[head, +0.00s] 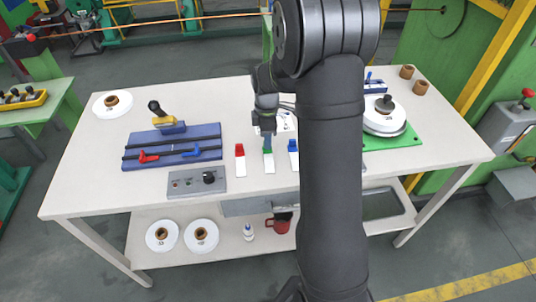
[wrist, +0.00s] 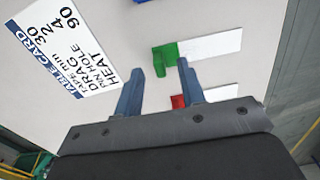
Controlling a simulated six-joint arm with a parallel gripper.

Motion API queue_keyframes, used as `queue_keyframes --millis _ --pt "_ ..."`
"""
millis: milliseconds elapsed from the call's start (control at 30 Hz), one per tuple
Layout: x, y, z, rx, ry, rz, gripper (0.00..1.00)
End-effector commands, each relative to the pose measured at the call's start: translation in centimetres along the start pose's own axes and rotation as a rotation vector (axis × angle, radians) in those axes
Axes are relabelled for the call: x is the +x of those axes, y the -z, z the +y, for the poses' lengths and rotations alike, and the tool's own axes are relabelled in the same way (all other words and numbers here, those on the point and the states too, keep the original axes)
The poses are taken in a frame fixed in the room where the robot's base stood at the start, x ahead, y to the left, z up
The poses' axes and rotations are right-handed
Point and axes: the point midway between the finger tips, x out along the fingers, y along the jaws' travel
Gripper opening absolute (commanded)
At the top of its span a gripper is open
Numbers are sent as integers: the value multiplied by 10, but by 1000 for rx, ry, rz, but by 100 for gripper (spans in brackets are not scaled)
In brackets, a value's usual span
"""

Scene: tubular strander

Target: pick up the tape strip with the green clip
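The tape strip with the green clip (head: 269,163) lies on the white table, a white strip with a green clip at its far end. It also shows in the wrist view, with the green clip (wrist: 166,56) just beyond my fingertips and the white strip (wrist: 214,43) running to the right. My gripper (wrist: 160,66) is open and empty, its two fingers apart. In the head view my gripper (head: 267,130) hangs over the table close to the green clip. I cannot tell its exact height.
A strip with a red clip (head: 240,158) lies to the left and one with a blue clip (head: 293,152) to the right, partly behind my arm. A printed table card (wrist: 70,45) lies nearby. A blue fixture (head: 172,147) and a grey control box (head: 198,181) stand further left.

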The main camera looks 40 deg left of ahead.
Motion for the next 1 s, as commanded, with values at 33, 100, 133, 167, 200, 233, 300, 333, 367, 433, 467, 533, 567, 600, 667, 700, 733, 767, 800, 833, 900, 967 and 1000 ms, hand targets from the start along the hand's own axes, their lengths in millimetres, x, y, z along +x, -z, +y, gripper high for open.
queue_keyframes --millis 33,100,133,167,200,233,300,333,367,433,467,533,567,600,667,700,733,767,800,833,900,967,1000 --pt "6 0 0 0 2 0 36" --pt "10 0 0 0 0 0 36" --pt "11 0 0 0 0 0 36" --pt "12 0 0 0 0 0 36" --pt "12 0 0 0 0 0 36" --pt "12 0 0 0 -1 0 36" --pt "12 0 0 0 -1 0 36" --pt "12 0 0 0 -1 0 36" --pt "12 0 0 0 -1 0 32" --pt "12 0 0 0 -1 0 19" --pt "12 0 0 0 -1 0 13" --pt "12 0 0 0 -1 0 0" --pt "11 0 0 0 -1 0 0" --pt "11 0 0 0 -1 0 0" --pt "11 0 0 0 -1 0 0" --pt "11 0 0 0 -1 0 0" --pt "11 0 0 0 -1 0 0" --pt "11 0 0 0 -1 0 0" --pt "11 0 0 0 -1 0 0" --pt "11 0 0 0 -1 0 0" --pt "10 0 0 0 -1 0 0" --pt "6 0 0 0 -2 0 0" --pt "4 0 0 0 -2 0 0"
